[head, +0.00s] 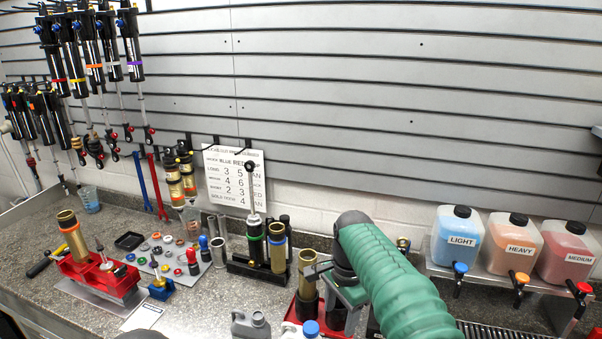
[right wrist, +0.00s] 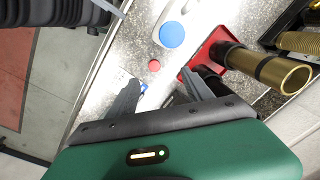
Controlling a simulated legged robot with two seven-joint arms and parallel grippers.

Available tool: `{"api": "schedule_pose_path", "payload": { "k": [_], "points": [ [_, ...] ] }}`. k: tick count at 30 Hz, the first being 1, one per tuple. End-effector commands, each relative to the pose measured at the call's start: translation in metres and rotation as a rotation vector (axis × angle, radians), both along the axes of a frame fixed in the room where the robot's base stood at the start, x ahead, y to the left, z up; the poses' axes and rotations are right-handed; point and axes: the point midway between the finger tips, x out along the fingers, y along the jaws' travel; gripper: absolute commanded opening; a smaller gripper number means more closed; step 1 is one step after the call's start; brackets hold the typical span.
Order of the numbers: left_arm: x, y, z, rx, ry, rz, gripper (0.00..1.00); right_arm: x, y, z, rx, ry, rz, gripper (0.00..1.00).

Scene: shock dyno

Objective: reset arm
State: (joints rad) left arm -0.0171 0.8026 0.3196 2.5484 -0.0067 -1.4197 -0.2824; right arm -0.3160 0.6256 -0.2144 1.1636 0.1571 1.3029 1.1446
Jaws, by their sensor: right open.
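My right gripper (head: 318,270) is at the end of the green-sleeved arm, over the front of the bench. In the right wrist view its two fingers (right wrist: 160,92) are apart with nothing gripped between them. Beside them stands a gold-topped cylinder (right wrist: 265,72) on a red base (right wrist: 207,52); the cylinder also shows in the head view (head: 306,285), partly hidden by my gripper. A blue-capped container (right wrist: 172,34) and a small red disc (right wrist: 154,65) lie beyond the fingertips. My left gripper is not in view.
A red vise (head: 100,275) holding a gold cylinder and a grey tray of small parts (head: 190,262) stand at the left. A black stand (head: 245,268) holds a shock body. Fluid jugs (head: 512,245) stand at the right. Shocks (head: 95,65) hang on the slatted wall.

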Motion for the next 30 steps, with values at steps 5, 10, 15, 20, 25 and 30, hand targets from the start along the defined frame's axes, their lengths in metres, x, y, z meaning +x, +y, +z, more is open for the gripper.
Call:
{"api": "schedule_pose_path", "payload": {
  "k": [5, 10, 15, 20, 25, 30],
  "points": [
    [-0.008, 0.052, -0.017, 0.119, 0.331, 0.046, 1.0, -0.059, -0.058, -0.047, -0.021, -0.068, 0.312, 0.59],
    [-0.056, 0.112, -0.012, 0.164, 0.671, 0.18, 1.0, -0.142, -0.09, -0.094, -0.086, -0.131, 0.663, 0.59],
    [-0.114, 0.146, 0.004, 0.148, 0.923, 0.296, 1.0, -0.212, -0.104, -0.127, -0.155, -0.167, 0.935, 0.59],
    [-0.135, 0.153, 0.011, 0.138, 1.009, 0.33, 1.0, -0.234, -0.107, -0.137, -0.178, -0.174, 1.026, 0.59],
    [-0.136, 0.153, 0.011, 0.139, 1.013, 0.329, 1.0, -0.234, -0.107, -0.137, -0.178, -0.174, 1.028, 0.59],
    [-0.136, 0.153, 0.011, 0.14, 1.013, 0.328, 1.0, -0.234, -0.107, -0.137, -0.177, -0.173, 1.027, 0.59]
  ]
}}
